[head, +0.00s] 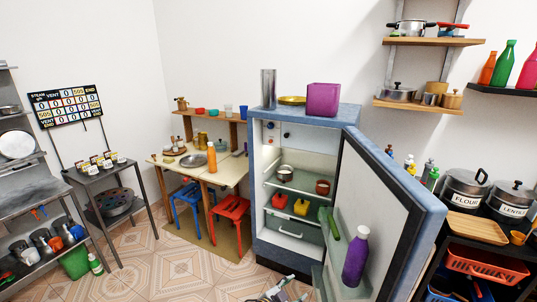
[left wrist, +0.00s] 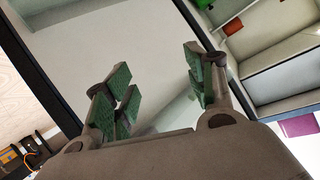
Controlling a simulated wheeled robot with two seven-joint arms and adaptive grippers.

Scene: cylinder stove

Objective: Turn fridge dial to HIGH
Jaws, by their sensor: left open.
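The blue fridge (head: 353,117) stands with its door (head: 385,190) wide open to the right. Small dark round knobs, one of them likely the dial (head: 270,125), show high on the inside wall; their markings are too small to read. My left gripper (head: 280,291) shows at the bottom edge of the head view, low in front of the fridge and apart from the knobs. In the left wrist view, its green-padded fingers (left wrist: 162,90) are spread with nothing between them. A pale, dark-edged panel fills much of that view. My right gripper is not in view.
The fridge shelves hold a pot (head: 285,173), a brown-red pot (head: 322,187) and red and yellow items. A purple bottle (head: 355,257) stands in the door. A purple box (head: 323,99) sits on top. A table with stools (head: 230,215) is left; the floor before it is clear.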

